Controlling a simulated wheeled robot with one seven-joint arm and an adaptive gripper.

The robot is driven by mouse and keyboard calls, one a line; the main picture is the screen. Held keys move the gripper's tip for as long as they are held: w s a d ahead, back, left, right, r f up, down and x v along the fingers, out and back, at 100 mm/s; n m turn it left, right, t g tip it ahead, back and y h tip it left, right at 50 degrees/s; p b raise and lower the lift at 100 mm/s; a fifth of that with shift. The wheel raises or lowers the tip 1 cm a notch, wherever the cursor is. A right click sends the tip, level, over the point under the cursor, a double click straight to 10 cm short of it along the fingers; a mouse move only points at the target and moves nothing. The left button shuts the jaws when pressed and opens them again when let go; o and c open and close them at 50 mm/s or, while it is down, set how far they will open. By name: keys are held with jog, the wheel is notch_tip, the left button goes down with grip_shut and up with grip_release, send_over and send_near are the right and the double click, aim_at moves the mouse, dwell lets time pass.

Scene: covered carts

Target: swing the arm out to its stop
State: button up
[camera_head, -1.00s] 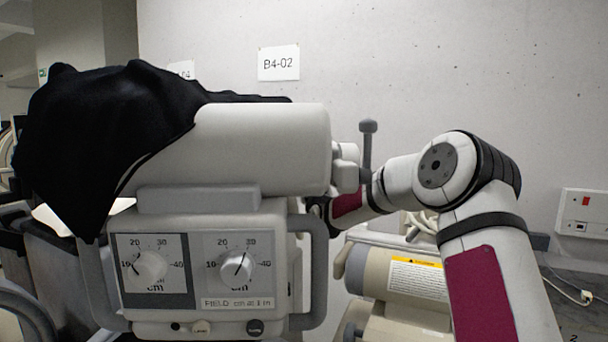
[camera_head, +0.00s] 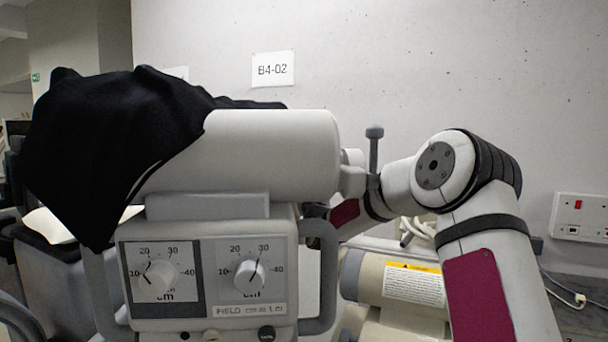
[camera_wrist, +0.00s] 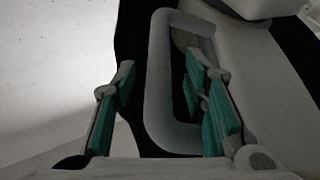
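The white tube head (camera_head: 270,150) with its dial panel (camera_head: 205,275) fills the left and middle of the head view. Grey side handles flank the panel; the right one (camera_head: 328,275) is nearest my arm. My arm reaches behind the head's right side, and my gripper is mostly hidden there. In the wrist view my gripper (camera_wrist: 165,105) has its teal-padded fingers apart, one on each side of a grey loop handle's bar (camera_wrist: 157,80). A gap shows between the left finger and the bar. Contact on the right side is unclear.
A black cloth (camera_head: 110,140) drapes over the head's left part. A beige unit with a warning label (camera_head: 415,282) stands behind my arm. A wall socket box (camera_head: 580,216) is at the right, and a B4-02 sign (camera_head: 273,69) hangs on the wall.

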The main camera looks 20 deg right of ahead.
jog(key=shift+v, duration=2.9)
